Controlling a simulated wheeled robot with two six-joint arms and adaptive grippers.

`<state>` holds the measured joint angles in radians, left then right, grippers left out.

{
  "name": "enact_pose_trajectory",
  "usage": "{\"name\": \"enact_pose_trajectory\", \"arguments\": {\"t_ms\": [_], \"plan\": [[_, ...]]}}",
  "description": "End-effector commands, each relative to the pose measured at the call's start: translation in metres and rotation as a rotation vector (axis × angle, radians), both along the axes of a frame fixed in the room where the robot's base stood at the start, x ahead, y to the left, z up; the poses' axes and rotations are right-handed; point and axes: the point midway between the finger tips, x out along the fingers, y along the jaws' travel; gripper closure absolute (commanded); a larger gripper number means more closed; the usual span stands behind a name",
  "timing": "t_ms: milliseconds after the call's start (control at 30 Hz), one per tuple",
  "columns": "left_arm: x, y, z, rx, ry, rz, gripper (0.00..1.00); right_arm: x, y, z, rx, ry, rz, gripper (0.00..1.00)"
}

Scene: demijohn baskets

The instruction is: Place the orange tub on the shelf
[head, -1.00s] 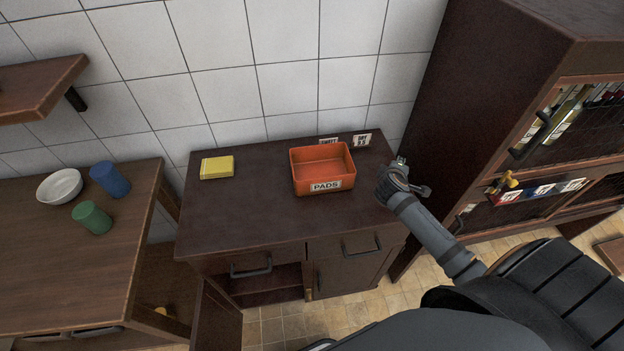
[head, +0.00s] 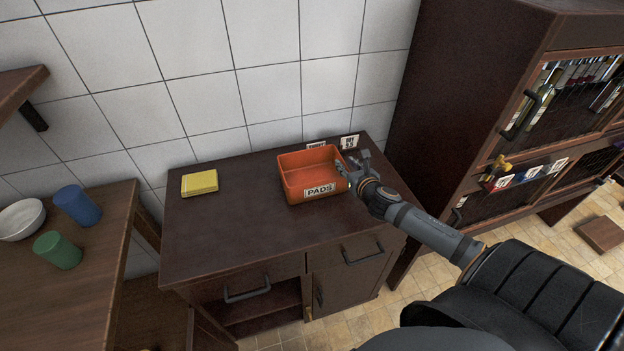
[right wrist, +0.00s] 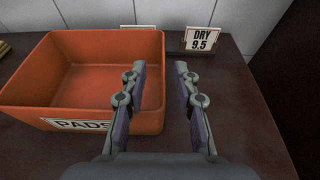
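The orange tub (head: 312,174), labelled PADS, stands upright on top of the dark wooden cabinet (head: 225,228). It looks empty inside. My right gripper (head: 354,164) is at the tub's right side. The left finger overlaps the right part of the tub (right wrist: 85,85) in that view, and the right finger is over the cabinet top. I cannot tell whether the gripper touches the tub. A wooden wall shelf (head: 20,88) shows at the upper left. My left gripper is not in view.
A yellow pad (head: 200,183) lies left of the tub. Small price cards, one reading DRY 9.5 (right wrist: 199,39), stand behind it. A table at left holds a white bowl (head: 21,220), a blue cup (head: 77,206) and a green cup (head: 57,250). A tall bottle cabinet (head: 455,95) stands right.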

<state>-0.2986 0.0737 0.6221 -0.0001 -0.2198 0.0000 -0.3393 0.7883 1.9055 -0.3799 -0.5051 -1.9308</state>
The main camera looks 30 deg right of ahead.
Motion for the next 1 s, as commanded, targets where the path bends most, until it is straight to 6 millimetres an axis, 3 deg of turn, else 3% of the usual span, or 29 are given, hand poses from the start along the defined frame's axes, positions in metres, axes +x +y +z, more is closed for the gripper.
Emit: {"name": "enact_pose_trajectory", "arguments": {"t_ms": [167, 500, 733, 1000], "plan": [[-0.001, 0.003, 0.001, 0.003, 0.001, -0.001, 0.60, 0.005, -0.001, -0.001, 0.002, -0.001, 0.000, 0.70], [-0.004, 0.005, 0.010, 0.005, 0.007, -0.001, 0.60, 0.047, -0.016, -0.018, 0.005, -0.001, -0.001, 0.70], [-0.003, 0.005, 0.009, 0.006, 0.006, -0.002, 0.60, 0.049, -0.016, -0.020, 0.000, 0.000, 0.001, 0.70], [-0.003, 0.005, 0.009, 0.006, 0.005, -0.002, 0.60, 0.049, -0.016, -0.020, 0.000, 0.000, 0.001, 1.00]]}}
